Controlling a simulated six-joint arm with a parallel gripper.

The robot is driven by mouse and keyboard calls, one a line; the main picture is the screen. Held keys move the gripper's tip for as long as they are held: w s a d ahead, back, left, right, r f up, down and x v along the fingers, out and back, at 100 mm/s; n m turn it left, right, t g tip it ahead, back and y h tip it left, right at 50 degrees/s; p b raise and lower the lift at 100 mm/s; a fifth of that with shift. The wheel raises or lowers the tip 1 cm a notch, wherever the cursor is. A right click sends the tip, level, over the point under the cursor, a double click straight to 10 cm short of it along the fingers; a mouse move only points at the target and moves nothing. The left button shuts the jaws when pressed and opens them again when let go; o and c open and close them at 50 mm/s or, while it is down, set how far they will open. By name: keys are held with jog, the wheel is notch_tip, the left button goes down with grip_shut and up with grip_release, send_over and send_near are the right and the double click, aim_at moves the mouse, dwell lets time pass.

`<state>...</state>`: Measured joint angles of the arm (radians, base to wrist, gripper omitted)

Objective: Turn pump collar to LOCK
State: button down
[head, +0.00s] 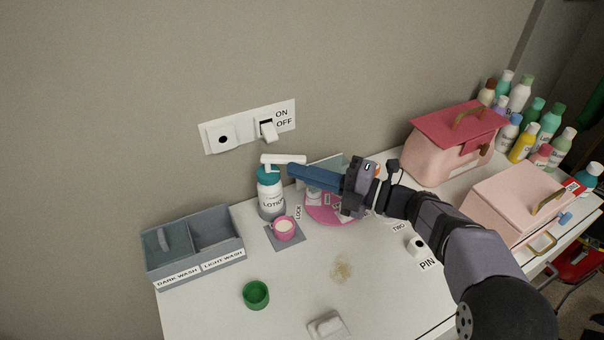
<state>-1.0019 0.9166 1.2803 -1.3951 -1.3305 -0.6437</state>
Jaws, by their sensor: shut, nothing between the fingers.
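The lotion pump bottle (269,197) stands upright near the wall, white with a teal collar (268,175) and a white spout head (284,160) pointing right. A small LOCK label (298,212) shows to the right of the bottle. My gripper (291,171) is shut and empty. Its blue fingers reach left from the wrist, and their tips appear beside the pump head, just below the spout. I cannot tell whether they touch it.
A grey divided box (193,261) stands left. A pink cup (285,228) is on a grey mat in front of the bottle. A pink round tray (327,214) lies under my arm. A green cap (256,294) and a pale stain (341,269) are in front. Pink boxes (450,160) stand right.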

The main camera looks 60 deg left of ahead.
jog(key=shift+w+a+r, duration=0.1)
jog(key=shift+w+r, duration=0.15)
jog(key=shift+w, duration=0.2)
jog(key=w+d+b, duration=0.3)
jog(key=w+d, duration=0.1)
jog(key=d, duration=0.6)
jog(key=shift+w+d+f, duration=0.25)
jog(key=shift+d, duration=0.05)
